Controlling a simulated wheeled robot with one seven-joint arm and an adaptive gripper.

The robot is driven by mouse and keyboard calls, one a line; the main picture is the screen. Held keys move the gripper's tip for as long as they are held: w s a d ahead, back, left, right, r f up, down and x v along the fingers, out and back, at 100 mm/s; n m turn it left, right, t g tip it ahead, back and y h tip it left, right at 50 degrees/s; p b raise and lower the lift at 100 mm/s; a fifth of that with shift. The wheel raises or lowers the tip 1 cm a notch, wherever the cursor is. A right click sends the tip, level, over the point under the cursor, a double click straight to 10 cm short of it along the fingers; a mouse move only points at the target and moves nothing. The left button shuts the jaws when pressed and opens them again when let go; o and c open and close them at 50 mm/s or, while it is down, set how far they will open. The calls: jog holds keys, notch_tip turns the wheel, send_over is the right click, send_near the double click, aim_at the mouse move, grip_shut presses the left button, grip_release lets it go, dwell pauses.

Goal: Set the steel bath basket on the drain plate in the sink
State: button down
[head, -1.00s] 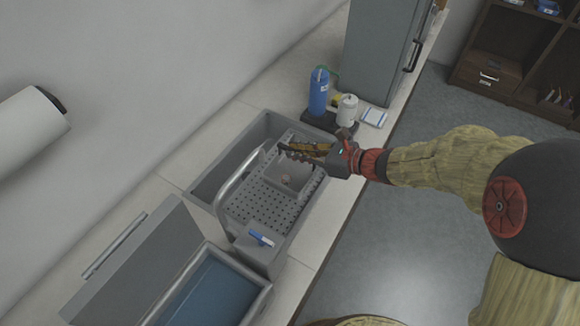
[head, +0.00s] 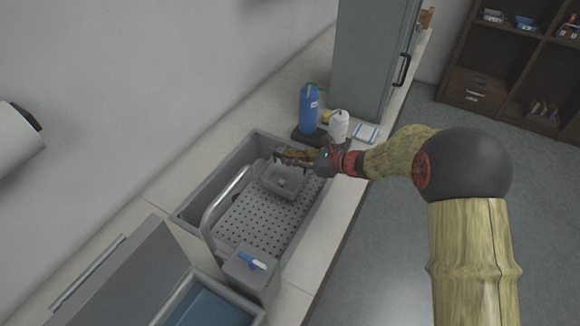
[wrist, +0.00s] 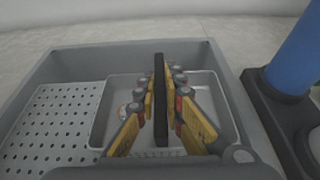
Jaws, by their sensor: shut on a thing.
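The steel bath basket (head: 284,196) is a small grey open tray over the far part of the perforated drain plate (head: 250,222) in the grey sink (head: 190,210). My gripper (head: 290,158) is above the basket at its far side. In the wrist view, the yellow fingers of my gripper (wrist: 161,115) are shut on a dark upright bar, which looks like the basket's handle. The basket (wrist: 98,128) fills the middle there, with the drain plate (wrist: 50,125) to its left. I cannot tell whether the basket touches the plate.
A curved grey faucet (head: 222,200) arches over the sink's left side. A blue-filled bath (head: 212,305) is at the near end. The near drain plate is bare.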

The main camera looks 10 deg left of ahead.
jog(key=shift+f+b, duration=0.45)
jog(key=shift+f, duration=0.8)
jog(key=shift+f, duration=0.15)
jog(key=c, duration=1.9)
grip_release()
jog(key=shift+d+r, duration=0.15)
jog(key=shift+r, duration=0.05)
jog(key=p+v, duration=0.3)
jog(key=v, duration=0.8)
jog(key=shift+s+d, duration=0.25)
jog(key=shift+d, duration=0.1)
